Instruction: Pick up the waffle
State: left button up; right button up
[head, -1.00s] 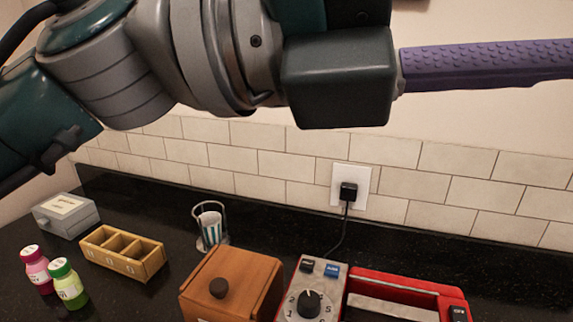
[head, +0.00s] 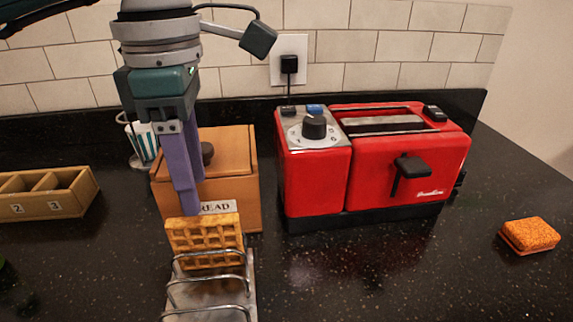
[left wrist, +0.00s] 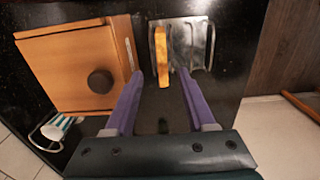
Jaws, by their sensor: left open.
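The golden-brown waffle (head: 205,242) stands upright in the wire toast rack (head: 211,286) at the bottom centre of the head view. In the left wrist view the waffle (left wrist: 161,52) shows edge-on in the rack (left wrist: 196,42). My left gripper (head: 188,208) points down at the waffle's top edge in the head view. In the left wrist view its purple fingers (left wrist: 161,74) are open and empty, one to each side of the waffle's line. Whether the tips are touching the waffle is unclear. My right gripper is not in view.
A wooden bread box (head: 232,165) stands just behind the rack. A red toaster (head: 400,170) stands to the right. An orange sponge (head: 530,236) lies at far right, a wooden divided box (head: 50,195) at left. A striped cup (head: 146,142) is behind. The right counter is mostly clear.

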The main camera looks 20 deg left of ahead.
aim_at(201, 219)
pick_arm(q)
notch_tip(201, 219, down, 5)
jog(key=shift+s+d+p, duration=0.1)
jog(key=shift+s+p, duration=0.05)
jog(key=shift+p, duration=0.25)
grip_shut()
